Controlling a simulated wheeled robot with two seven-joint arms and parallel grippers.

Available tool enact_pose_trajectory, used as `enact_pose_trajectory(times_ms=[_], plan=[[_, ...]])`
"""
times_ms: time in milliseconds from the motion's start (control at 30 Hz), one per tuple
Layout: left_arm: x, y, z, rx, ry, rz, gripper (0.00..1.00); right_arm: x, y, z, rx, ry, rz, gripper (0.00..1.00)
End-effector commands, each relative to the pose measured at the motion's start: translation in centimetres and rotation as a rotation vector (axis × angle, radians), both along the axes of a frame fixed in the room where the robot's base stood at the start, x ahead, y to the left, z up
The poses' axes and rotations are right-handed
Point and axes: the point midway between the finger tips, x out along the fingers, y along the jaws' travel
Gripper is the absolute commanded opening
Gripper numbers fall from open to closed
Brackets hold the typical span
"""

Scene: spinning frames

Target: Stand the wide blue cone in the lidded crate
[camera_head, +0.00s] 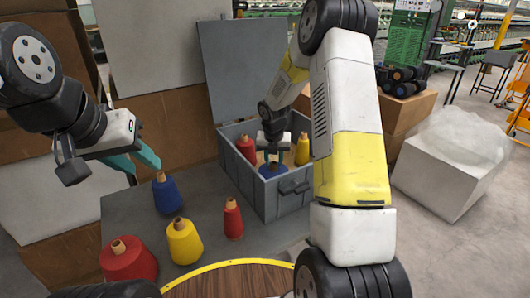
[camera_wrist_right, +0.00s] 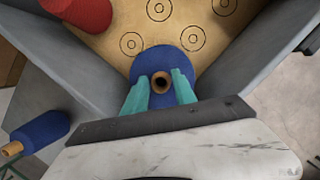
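The lidded crate (camera_head: 285,200) is grey, its lid (camera_head: 240,65) standing open at the back. The wide blue cone (camera_head: 271,171) is upright inside, toward the near side. My right gripper (camera_head: 279,156) reaches down into the crate. In the right wrist view its teal fingers (camera_wrist_right: 160,90) close around the upper part of the blue cone (camera_wrist_right: 189,95), whose tan tip shows between them. I cannot tell whether its base touches the crate floor (camera_wrist_right: 195,30). My left gripper (camera_head: 136,156) is open and empty above the table's left side.
A red cone (camera_head: 246,148) and a yellow cone (camera_head: 302,149) stand in the crate. Outside it stand a narrower blue cone (camera_head: 167,194), a yellow cone (camera_head: 184,242), a slim red cone (camera_head: 233,219) and a wide red cone (camera_head: 128,262). Circles mark the crate floor.

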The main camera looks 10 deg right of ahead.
Motion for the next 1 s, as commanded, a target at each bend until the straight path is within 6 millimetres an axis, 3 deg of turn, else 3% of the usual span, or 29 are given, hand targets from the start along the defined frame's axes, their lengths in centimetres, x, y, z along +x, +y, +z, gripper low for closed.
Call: enact_pose_trajectory(times_ms=[33, 100, 467, 800, 1000], plan=[[0.0, 0.0, 0.0, 0.000, 0.000, 0.000, 0.36, 0.0, 0.0, 0.1, 0.001, -0.001, 0.000, 0.44], [0.0, 0.0, 0.0, 0.000, 0.000, 0.000, 0.36, 0.0, 0.0, 0.0, 0.000, 0.000, 0.000, 0.54], [0.0, 0.0, 0.0, 0.000, 0.000, 0.000, 0.36, -0.3, 0.0, 0.3, -0.001, 0.004, -0.001, 0.54], [0.0, 0.0, 0.0, 0.000, 0.000, 0.000, 0.36, -1.5, 0.4, 5.7, 0.000, 0.000, 0.000, 0.54], [0.0, 0.0, 0.0, 0.000, 0.000, 0.000, 0.36, -2.0, 0.6, 7.4, 0.001, 0.001, -0.001, 0.54]])
